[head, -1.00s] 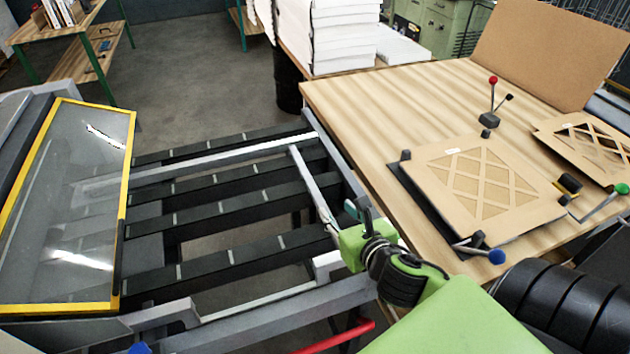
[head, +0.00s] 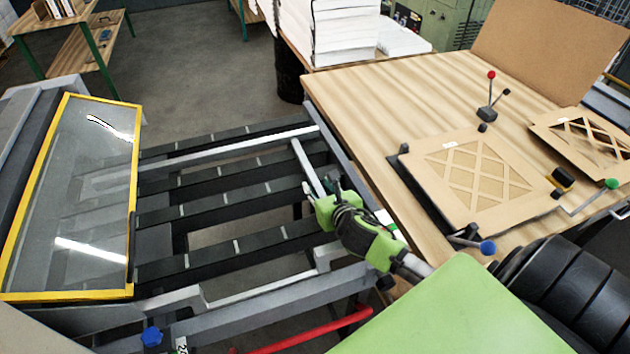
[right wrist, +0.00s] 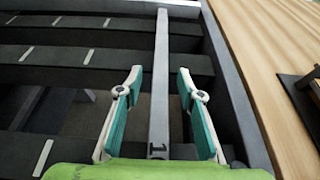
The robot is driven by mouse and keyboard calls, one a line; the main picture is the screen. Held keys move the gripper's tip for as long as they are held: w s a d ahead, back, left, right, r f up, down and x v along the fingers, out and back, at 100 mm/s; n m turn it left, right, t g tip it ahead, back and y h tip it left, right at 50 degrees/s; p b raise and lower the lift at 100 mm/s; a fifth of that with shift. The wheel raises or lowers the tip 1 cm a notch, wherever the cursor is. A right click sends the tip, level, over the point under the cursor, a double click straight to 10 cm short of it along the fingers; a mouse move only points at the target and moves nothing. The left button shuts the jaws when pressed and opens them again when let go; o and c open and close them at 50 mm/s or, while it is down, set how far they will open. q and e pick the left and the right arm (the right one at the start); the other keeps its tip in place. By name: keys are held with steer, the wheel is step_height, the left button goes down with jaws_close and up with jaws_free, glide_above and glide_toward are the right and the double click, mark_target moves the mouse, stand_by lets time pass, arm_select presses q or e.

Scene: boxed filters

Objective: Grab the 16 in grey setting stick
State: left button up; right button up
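The grey setting stick (head: 308,166) is a thin, flat bar lying along the right part of the black slatted frame. It also shows in the right wrist view (right wrist: 160,60), running away from my gripper, with a dark mark like a "1" at its near end; the rest of the number is hidden. My right gripper (head: 322,188) is over the stick's near end. In the right wrist view my right gripper (right wrist: 159,85) is open, with one teal-padded finger on each side of the stick and gaps between. My left gripper is not in view.
A wooden table (head: 375,100) borders the frame on the right, carrying a framed filter (head: 440,190). A yellow-edged clear guard (head: 134,200) stands at the left. A red bar (head: 320,330) and a blue knob (head: 152,337) are in front. A light crossbar (head: 230,146) spans the frame.

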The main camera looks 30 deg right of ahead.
steer(key=shift+w+d+f, duration=0.1)
steer(key=shift+w+f, duration=0.1)
steer(key=shift+w, duration=0.1)
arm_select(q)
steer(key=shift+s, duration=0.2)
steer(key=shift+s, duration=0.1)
arm_select(e)
steer(key=shift+c, duration=0.4)
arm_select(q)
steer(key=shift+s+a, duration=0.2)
arm_select(e)
steer(key=shift+r, duration=0.1)
jaws_close()
